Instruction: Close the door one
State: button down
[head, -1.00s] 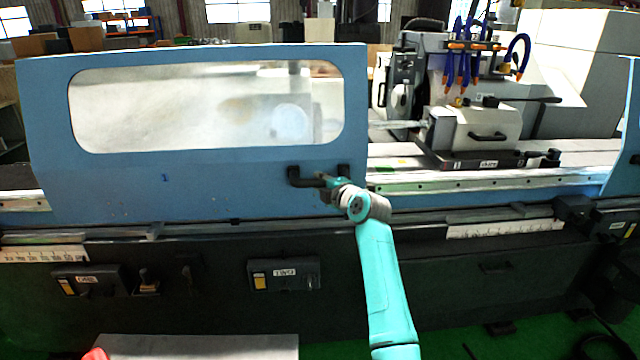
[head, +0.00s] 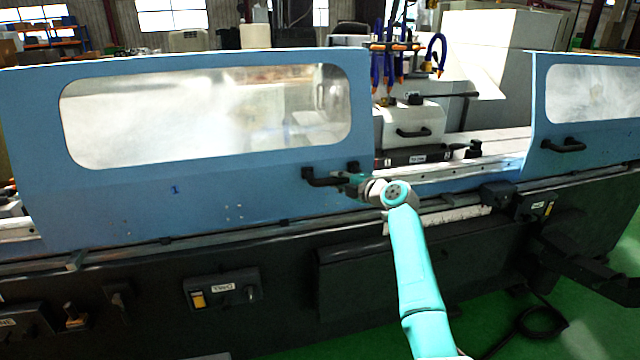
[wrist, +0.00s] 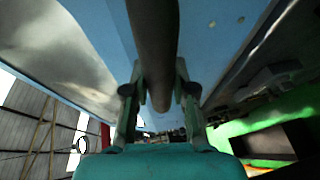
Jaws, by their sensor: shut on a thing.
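The blue sliding door marked 1 (head: 215,195) with a wide window stands at the left and middle of the head view. Its black bar handle (head: 322,181) is near the door's lower right corner. My gripper (head: 356,183) is at the right part of this handle. In the wrist view the dark handle bar (wrist: 153,45) runs between the two fingers of my gripper (wrist: 157,100), which are shut on it. A second blue door (head: 575,125) with its own handle (head: 563,145) stands at the right. An open gap lies between the two doors.
Through the gap show a grey machine unit (head: 410,125) and blue coolant hoses (head: 390,60). A rail (head: 270,232) runs below the doors. The dark machine base has a labelled control box (head: 222,288).

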jog(key=shift+w+d, duration=0.15)
jog(key=shift+d, duration=0.3)
jog(key=shift+d, duration=0.1)
jog(key=c, duration=0.9)
grip_release()
jog(key=shift+d+f, duration=0.1)
jog(key=v, duration=1.2)
